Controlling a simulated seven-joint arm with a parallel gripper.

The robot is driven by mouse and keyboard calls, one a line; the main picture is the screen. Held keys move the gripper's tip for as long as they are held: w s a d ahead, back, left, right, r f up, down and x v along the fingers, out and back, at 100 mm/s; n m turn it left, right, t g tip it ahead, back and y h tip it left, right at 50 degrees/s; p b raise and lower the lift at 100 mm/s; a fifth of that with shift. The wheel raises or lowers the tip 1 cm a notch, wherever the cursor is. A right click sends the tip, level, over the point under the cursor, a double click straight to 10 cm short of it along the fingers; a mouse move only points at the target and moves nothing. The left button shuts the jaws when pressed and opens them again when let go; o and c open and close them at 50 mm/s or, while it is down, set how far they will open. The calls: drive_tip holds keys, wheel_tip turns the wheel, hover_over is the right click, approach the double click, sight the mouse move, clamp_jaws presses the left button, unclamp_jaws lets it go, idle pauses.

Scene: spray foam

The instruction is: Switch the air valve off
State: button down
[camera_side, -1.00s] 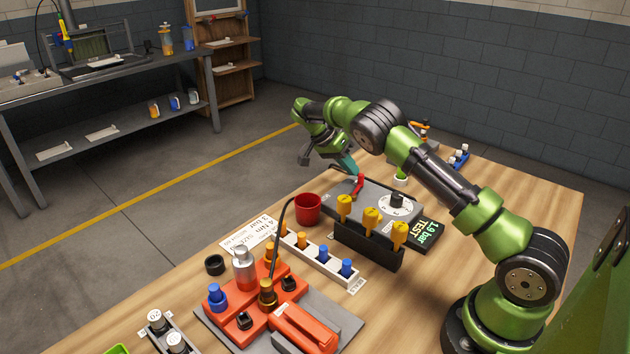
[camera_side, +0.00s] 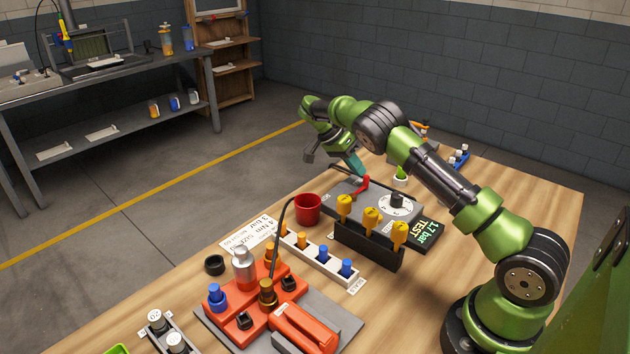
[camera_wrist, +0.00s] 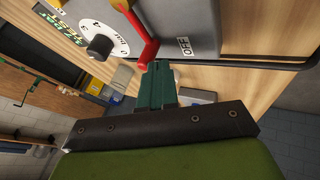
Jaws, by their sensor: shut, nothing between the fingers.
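The air valve's red lever (camera_side: 361,186) sits on the grey air panel (camera_side: 335,202) and also shows in the wrist view (camera_wrist: 148,50). An OFF label (camera_wrist: 186,46) is on the panel, to the right of the lever in the wrist view. My gripper (camera_side: 359,172) has teal fingers, which are shut and empty. In the wrist view the fingertips (camera_wrist: 158,66) are right at the end of the lever; I cannot tell for certain whether they touch it. The pressure display (camera_side: 425,233) reads 1.7 bar TEST. A round dial with a black knob (camera_side: 396,201) is beside the lever.
A black rack with several yellow-topped pieces (camera_side: 371,218) stands in front of the panel. A dark hose runs off the panel's far side.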

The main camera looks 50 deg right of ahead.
drive_tip(key=shift+r, duration=0.1)
drive_tip(key=v, duration=0.7)
drive_tip(key=shift+w+a+r, duration=0.1)
idle(0.4)
